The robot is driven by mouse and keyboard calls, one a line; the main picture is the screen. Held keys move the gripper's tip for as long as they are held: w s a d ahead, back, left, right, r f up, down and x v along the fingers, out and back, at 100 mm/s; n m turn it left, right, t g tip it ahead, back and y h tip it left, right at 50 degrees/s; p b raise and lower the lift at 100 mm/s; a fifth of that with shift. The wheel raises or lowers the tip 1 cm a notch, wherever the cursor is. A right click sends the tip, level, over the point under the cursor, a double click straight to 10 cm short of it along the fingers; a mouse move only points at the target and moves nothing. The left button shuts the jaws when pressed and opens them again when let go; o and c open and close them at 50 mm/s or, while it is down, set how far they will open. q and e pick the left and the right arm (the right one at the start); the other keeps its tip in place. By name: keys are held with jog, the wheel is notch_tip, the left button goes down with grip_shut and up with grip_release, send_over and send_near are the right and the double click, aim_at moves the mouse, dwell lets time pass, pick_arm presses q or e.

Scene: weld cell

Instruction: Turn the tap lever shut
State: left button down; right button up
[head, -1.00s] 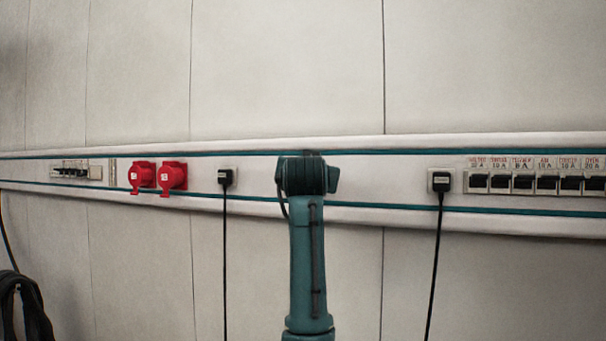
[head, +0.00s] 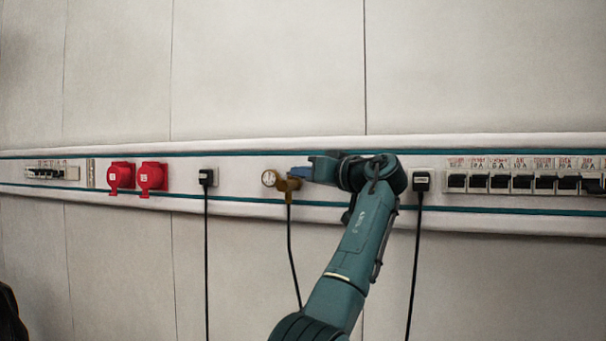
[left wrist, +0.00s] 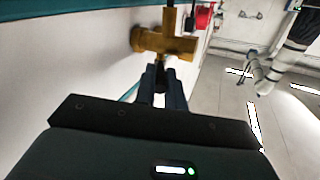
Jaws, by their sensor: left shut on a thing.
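The brass tap (head: 288,184) sits on the wall rail in the head view, with a round gauge (head: 269,178) at its left and a hose hanging below. Its blue lever (head: 300,172) points right, toward my left gripper (head: 314,170). The gripper is shut on the lever's outer end. In the left wrist view the brass tap body (left wrist: 165,42) is just beyond the fingertips of my left gripper (left wrist: 162,72). The fingers mostly hide the lever there. My right gripper is not in view.
Two red sockets (head: 151,177) and a black plug (head: 207,178) are left of the tap. Another black plug (head: 421,182) with a hanging cable is close to the right of my arm. A row of breakers (head: 523,182) is farther right. The wall above the rail is bare.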

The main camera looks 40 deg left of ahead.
pick_arm(q)
jog(key=shift+w+n+g, duration=0.2)
jog(key=shift+n+g, duration=0.3)
jog(key=shift+g, duration=0.3)
jog(key=shift+w+n+g, duration=0.2)
jog(key=shift+n+g, duration=0.3)
jog(key=shift+g, duration=0.3)
jog(key=c, duration=1.5)
grip_release()
